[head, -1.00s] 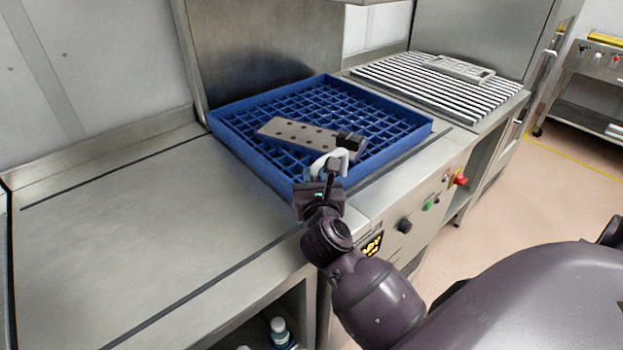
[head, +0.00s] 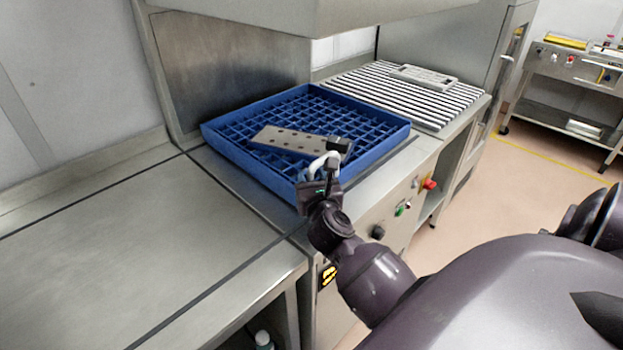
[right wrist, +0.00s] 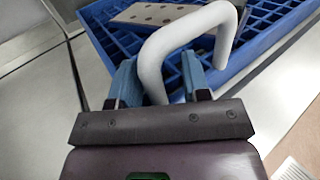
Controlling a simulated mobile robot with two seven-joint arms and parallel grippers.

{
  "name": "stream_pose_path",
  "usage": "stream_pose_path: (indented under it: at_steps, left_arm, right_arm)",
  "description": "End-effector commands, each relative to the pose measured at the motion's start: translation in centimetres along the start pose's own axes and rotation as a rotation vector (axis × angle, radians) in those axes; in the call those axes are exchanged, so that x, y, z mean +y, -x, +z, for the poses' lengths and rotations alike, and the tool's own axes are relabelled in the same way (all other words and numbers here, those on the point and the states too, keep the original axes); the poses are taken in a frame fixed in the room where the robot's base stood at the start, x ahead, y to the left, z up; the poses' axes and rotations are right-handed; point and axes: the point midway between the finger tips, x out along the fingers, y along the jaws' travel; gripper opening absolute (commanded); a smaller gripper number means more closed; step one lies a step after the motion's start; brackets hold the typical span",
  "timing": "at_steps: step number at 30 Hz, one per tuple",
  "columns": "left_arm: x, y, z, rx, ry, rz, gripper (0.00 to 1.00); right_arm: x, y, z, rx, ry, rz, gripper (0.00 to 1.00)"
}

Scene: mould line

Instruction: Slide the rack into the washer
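The blue rack (head: 225,147) stands on the steel bed of the washer (head: 230,60), below its raised hood (head: 300,18). A grey plate with holes (head: 285,139) lies in the rack, with a dark block at its right end. My right gripper (head: 314,182) is at the rack's near corner, shut on a white bent handle (head: 318,163). In the right wrist view, the handle (right wrist: 155,65) passes between the blue fingers of the gripper (right wrist: 160,82), and part of the rack (right wrist: 270,28) shows behind it. My left gripper is out of view.
A bare steel counter (head: 110,235) lies to the left, with a seam between it and the washer bed. A striped outfeed table (head: 400,95) stands beyond the rack, with a grey plate (head: 425,77) on it. Buttons (head: 400,210) line the washer front. Floor is clear at the right.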

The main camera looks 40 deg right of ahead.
Motion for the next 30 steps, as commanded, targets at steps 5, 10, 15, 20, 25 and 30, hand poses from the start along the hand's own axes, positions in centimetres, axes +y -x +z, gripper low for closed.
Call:
stream_pose_path:
  at_steps: [5,10,15,20,25,30]
  left_arm:
    - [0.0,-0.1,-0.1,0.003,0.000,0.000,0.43]
    - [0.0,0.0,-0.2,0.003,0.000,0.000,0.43]
    - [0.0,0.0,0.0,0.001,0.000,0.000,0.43]
    - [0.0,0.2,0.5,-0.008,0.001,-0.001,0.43]
    - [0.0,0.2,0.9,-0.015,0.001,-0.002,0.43]
    - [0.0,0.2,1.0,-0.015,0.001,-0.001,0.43]
  right_arm:
    - [0.1,0.1,-0.1,0.001,-0.001,0.001,0.43]
    - [0.1,1.3,-0.1,0.002,-0.001,0.002,0.43]
    - [0.0,4.2,-0.1,0.003,-0.002,0.001,0.43]
    - [0.0,7.2,-0.1,0.003,-0.001,0.001,0.43]
    - [0.0,9.5,-0.1,0.002,-0.001,0.000,0.43]
    - [0.0,10.6,0.0,0.001,-0.001,-0.001,0.43]
